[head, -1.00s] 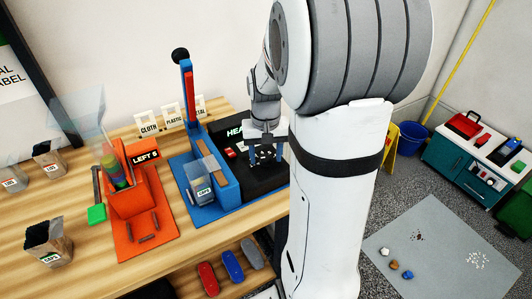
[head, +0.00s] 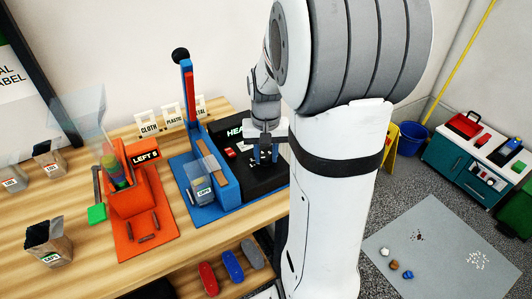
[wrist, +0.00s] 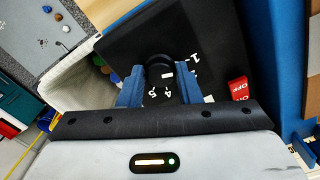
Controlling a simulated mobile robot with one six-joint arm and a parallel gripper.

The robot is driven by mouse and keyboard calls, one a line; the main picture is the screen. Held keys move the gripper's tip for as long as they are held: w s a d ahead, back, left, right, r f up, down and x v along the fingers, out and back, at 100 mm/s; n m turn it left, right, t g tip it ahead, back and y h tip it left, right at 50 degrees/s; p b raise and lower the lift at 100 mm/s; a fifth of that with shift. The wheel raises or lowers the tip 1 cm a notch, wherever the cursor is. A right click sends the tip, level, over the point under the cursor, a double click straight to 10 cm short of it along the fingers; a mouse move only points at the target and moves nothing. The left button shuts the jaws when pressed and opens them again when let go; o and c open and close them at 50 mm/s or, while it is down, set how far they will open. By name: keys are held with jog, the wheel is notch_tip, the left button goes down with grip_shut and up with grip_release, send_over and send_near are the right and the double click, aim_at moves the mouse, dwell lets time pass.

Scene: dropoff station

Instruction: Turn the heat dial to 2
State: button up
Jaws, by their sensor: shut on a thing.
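The heat dial (wrist: 159,66) is a dark round knob on the black heater panel (wrist: 208,35), with white numbers around it. In the wrist view 1, 4 and 5 can be read; other marks are partly covered. My gripper (wrist: 160,76) has its two blue fingers on either side of the dial, shut on it. Where the dial points cannot be told. In the head view my gripper (head: 266,155) reaches down onto the black panel, and the dial is hidden there.
A red switch marked OFF (wrist: 238,89) sits beside the dial. The blue press (head: 228,192) with its upright lever stands just left of the panel. An orange station (head: 138,200) is further left on the wooden table (head: 90,245).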

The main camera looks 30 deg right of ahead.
aim_at(266, 157)
jog(key=shift+m, duration=2.6)
jog(key=o, duration=1)
jog(key=shift+c, duration=0.2)
jog(key=shift+r, duration=0.1)
notch_tip(266, 157, up, 8)
jog(key=shift+f, duration=0.15)
